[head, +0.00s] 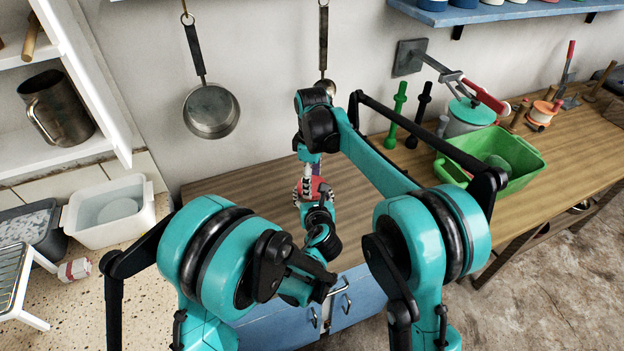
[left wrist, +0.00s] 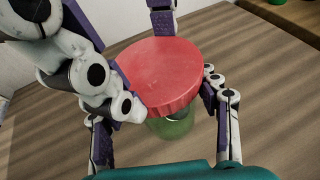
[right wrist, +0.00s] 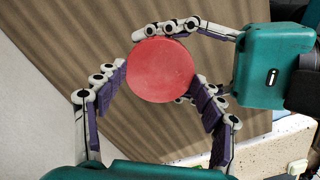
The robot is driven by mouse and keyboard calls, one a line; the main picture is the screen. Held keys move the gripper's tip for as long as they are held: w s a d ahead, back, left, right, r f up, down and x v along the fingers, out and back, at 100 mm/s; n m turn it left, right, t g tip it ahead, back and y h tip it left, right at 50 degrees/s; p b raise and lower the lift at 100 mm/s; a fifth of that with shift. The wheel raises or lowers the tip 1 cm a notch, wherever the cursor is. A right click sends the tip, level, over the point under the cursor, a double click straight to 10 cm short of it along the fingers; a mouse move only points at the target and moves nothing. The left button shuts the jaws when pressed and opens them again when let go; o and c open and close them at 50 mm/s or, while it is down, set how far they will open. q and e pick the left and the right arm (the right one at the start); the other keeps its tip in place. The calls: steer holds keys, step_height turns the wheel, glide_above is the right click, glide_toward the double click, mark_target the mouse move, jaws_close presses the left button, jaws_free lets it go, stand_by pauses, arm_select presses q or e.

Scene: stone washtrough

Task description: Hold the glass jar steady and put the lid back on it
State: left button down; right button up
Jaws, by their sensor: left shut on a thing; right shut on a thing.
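The red round lid (left wrist: 160,75) sits at the mouth of the green-tinted glass jar (left wrist: 173,127) in the left wrist view; I cannot tell whether it is fully seated. The lid (right wrist: 161,70) also shows from above in the right wrist view, hiding the jar. My right gripper (right wrist: 161,78) is shut on the lid from above, fingers on opposite sides. My left gripper (left wrist: 165,108) is shut on the jar, lower down, fingers on both sides. In the head view the red lid (head: 321,187) is partly covered by the grippers, above the wooden counter.
The wooden counter (head: 235,190) is bare around the jar. A green tub (head: 520,165) and a teal-lidded container (head: 470,112) stand to the right. A white basin (head: 105,235) stands on the stone surface at left. Pans (head: 211,110) hang on the wall behind.

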steer(key=shift+o, duration=0.2)
steer(key=m, duration=0.4)
steer(key=shift+f+m, duration=0.2)
steer(key=shift+m, duration=0.2)
steer(key=m, duration=0.4)
steer(key=shift+m, duration=0.4)
steer(key=m, duration=0.6)
steer(key=shift+m, duration=0.4)
steer(key=shift+c, duration=0.2)
steer(key=m, duration=0.7)
arm_select(q)
steer(key=shift+r, duration=0.1)
arm_select(e)
steer(key=m, duration=0.7)
steer(key=o, duration=1.4)
steer(key=shift+w+f, duration=0.1)
step_height(320, 180, up, 12)
steer(key=shift+r, duration=0.1)
